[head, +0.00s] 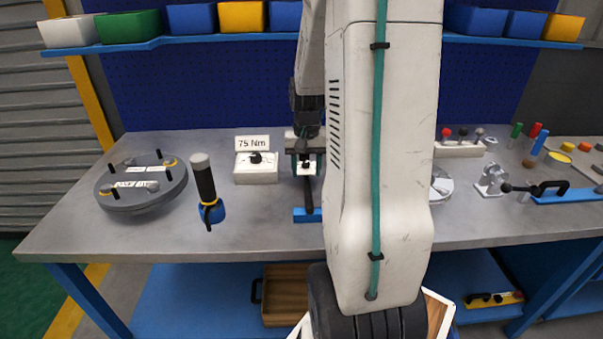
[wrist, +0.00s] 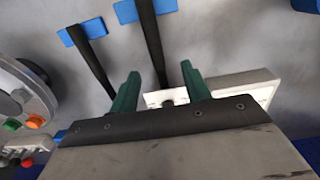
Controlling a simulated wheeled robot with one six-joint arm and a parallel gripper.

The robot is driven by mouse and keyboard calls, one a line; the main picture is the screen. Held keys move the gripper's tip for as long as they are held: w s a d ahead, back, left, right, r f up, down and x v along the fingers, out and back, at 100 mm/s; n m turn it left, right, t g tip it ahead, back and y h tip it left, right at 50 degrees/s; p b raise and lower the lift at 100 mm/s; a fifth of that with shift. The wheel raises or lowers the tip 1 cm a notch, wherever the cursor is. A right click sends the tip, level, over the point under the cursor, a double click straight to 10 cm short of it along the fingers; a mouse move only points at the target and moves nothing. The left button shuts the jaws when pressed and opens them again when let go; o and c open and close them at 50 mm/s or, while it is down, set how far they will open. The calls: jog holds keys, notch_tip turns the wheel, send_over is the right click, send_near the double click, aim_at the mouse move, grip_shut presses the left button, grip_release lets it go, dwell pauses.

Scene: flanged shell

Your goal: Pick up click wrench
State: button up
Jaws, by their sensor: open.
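A long dark bar-shaped tool, likely the click wrench (head: 309,195), has its near end at a blue holder (head: 308,215) on the bench. In the wrist view the tool (wrist: 152,45) runs from its blue holder (wrist: 145,9) down between my fingers. A second similar dark tool (wrist: 92,65) in a blue holder (wrist: 82,32) lies to its left; which one is the click wrench is not clear. My gripper (head: 306,166) is open, its green fingers (wrist: 160,82) on either side of the first tool's far end. Contact is not visible.
A white box (head: 256,168) with a 75 Nm sign stands left of my gripper. My arm hides the bench middle. A blue shelf (head: 200,39) crosses behind.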

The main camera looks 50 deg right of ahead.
aim_at(308, 187)
jog(key=f, duration=0.8)
jog(key=shift+s+d, duration=0.15)
jog(key=shift+d, duration=0.05)
grip_shut()
